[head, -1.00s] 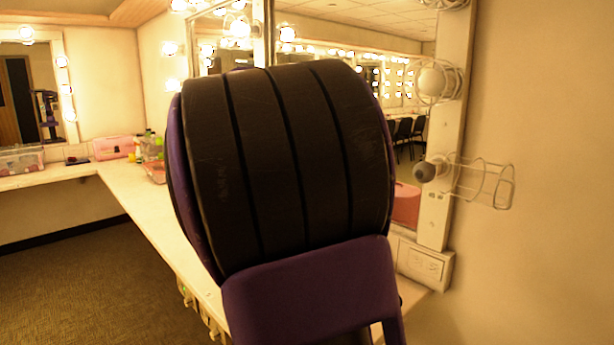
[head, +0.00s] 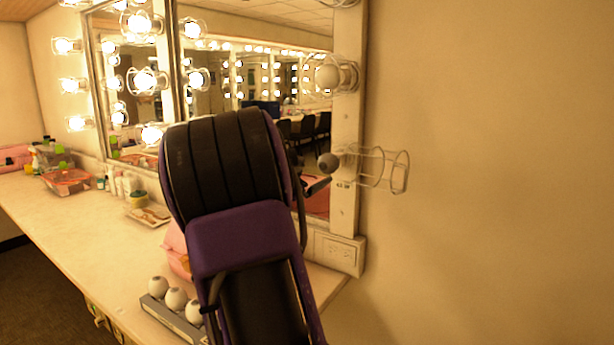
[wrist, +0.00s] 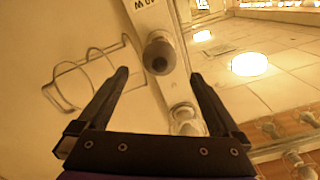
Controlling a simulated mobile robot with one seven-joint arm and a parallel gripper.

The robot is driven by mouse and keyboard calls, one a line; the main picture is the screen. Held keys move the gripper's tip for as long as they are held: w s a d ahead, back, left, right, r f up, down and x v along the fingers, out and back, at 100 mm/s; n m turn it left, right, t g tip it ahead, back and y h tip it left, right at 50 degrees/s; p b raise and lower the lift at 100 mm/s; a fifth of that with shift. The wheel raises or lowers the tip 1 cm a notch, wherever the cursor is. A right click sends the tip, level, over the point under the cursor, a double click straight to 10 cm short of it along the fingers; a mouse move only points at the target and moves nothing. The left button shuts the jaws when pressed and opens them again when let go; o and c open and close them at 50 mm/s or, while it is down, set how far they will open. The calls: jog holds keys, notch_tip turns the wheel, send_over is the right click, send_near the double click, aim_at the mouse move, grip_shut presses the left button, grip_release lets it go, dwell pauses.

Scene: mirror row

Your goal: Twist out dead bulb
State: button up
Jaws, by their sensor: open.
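The dead bulb (head: 328,162) is dark grey and sits in the white mirror-frame strip, low on the right side of the mirror. Its wire cage (head: 398,174) sticks out to the right, swung clear of the bulb. In the wrist view the bulb (wrist: 159,56) shows between and beyond my fingertips, with the open cage (wrist: 72,82) to the left. My gripper (wrist: 160,76) is open and empty. In the head view its dark fingertips (head: 318,186) show just below and left of the bulb, mostly hidden behind my arm. I see no contact with the bulb.
A pale bulb in a closed cage (head: 328,76) is above on the same strip. An outlet box (head: 340,252) is below. Several white bulbs (head: 175,298) stand in a holder on the counter (head: 75,222). The wall to the right is bare.

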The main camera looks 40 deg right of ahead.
aim_at(323, 166)
jog(key=p+x, duration=0.1)
jog(key=x, duration=0.6)
jog(key=shift+d+r, duration=0.1)
jog(key=shift+p+x, duration=0.4)
jog(key=shift+x, duration=0.55)
jog(key=c, duration=1.1)
